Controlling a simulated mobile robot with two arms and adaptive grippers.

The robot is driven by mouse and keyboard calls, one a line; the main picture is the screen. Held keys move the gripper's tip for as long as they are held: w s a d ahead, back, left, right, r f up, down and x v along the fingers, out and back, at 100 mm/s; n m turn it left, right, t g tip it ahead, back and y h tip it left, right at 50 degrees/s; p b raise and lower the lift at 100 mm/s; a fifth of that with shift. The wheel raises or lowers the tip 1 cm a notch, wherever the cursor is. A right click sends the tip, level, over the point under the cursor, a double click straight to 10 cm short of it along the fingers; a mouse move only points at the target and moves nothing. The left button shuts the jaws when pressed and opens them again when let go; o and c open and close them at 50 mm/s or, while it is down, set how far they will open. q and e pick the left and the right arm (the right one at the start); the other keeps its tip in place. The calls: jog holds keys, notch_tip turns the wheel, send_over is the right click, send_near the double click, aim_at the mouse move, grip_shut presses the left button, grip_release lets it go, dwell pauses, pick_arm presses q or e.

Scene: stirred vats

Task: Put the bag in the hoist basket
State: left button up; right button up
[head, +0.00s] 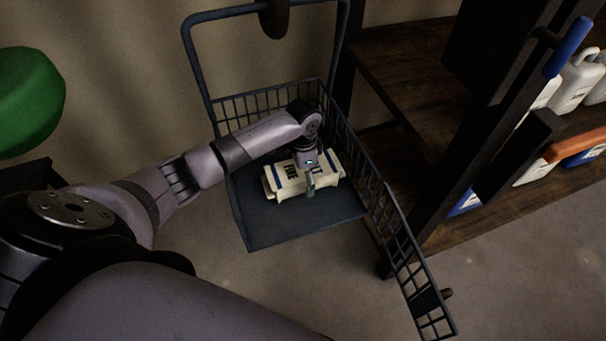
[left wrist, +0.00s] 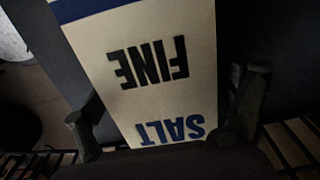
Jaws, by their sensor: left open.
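The bag (head: 286,183) is cream with blue bands and lies flat on the floor of the hoist basket (head: 262,229). In the left wrist view the bag (left wrist: 145,65) fills the middle and reads "FINE SALT". My left gripper (head: 311,188) reaches over the bag from the left. In the left wrist view its two fingers (left wrist: 165,120) are spread, one at each side of the bag's near end. Whether the fingers touch the bag cannot be told. The basket has dark mesh sides and an overhead frame; its front gate (head: 412,262) stands swung outward. My right gripper is not in view.
A dark wooden shelf (head: 400,72) stands right of the basket, with white jugs (head: 577,82) and other containers on it. A blue-handled lever (head: 568,47) rises near it. A green rounded object (head: 28,100) is at the left. The floor in front is clear.

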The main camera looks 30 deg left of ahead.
pick_arm(q)
notch_tip(320, 180, up, 12)
jog(key=shift+r+p, duration=0.15)
jog(key=shift+p, duration=0.4)
